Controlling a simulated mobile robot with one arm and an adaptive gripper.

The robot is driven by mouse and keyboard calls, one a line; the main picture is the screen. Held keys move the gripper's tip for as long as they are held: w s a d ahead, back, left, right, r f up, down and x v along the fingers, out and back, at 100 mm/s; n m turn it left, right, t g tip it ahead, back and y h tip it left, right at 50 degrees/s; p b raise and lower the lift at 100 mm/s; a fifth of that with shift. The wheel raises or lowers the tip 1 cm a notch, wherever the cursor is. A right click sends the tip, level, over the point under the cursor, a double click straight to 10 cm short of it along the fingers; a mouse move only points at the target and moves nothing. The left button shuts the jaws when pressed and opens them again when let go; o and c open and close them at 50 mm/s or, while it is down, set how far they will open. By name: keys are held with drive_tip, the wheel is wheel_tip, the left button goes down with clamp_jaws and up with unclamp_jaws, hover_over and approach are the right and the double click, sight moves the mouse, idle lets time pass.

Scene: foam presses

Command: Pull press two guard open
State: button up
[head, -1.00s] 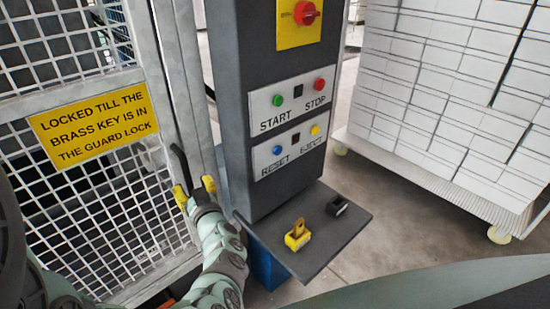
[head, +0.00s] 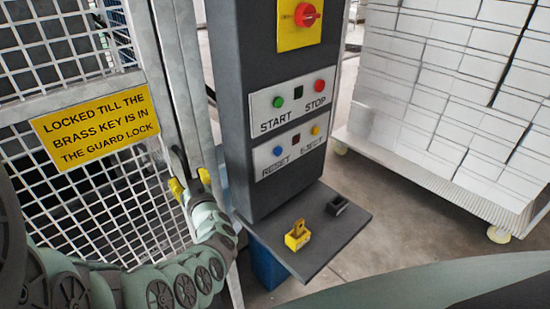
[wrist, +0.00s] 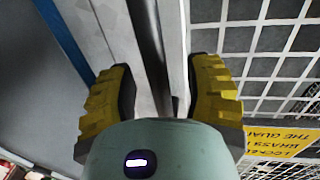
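The press guard (head: 60,190) is a white mesh door in a grey frame at the left of the head view, bearing a yellow sign (head: 95,125) about the brass key. Its dark upright bar handle (head: 177,162) is partly hidden by my gripper (head: 190,181). In the wrist view, the bar (wrist: 146,40) runs between the yellow fingers of my gripper (wrist: 160,98). The fingers are apart, with visible room on both sides of the bar. The mesh (wrist: 275,45) and the upside-down sign (wrist: 280,142) show at the right. Whether the guard stands slightly ajar is unclear.
A dark control column (head: 240,100) with buttons and a red switch (head: 307,14) stands right of the guard. Its shelf (head: 335,235) holds a yellow key-like piece (head: 297,236) and a black block (head: 337,205). A cart of white blocks (head: 440,90) stands at the right.

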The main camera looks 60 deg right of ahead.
clamp_jaws()
idle(0.5)
